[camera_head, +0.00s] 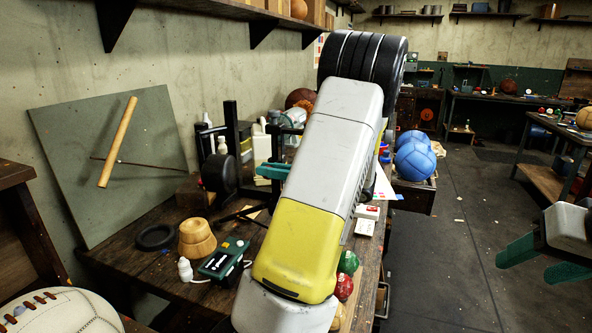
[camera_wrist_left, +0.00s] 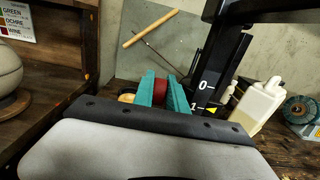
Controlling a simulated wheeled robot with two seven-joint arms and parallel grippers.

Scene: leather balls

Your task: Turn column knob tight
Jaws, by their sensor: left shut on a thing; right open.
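My left gripper (camera_wrist_left: 161,96) is shut on a dark red knob (camera_wrist_left: 160,88), with a teal finger on each side of it. The knob is beside the black column (camera_wrist_left: 212,75), which bears the marks 0 and 1 and a yellow pointer. In the head view my left arm crosses the middle, and only a bit of teal finger (camera_head: 273,171) shows. The black stand (camera_head: 231,135) is just left of it; the knob is hidden there. Whether the knob is tight cannot be seen. My right gripper (camera_head: 530,262) is open and empty at the right edge, over the floor.
The wooden bench (camera_head: 120,262) holds a black ring (camera_head: 155,237), a wooden form (camera_head: 196,238), a dark green device (camera_head: 224,258) and white bottles. A grey board (camera_head: 110,160) leans on the wall. Blue balls (camera_head: 414,160) lie right of my arm.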

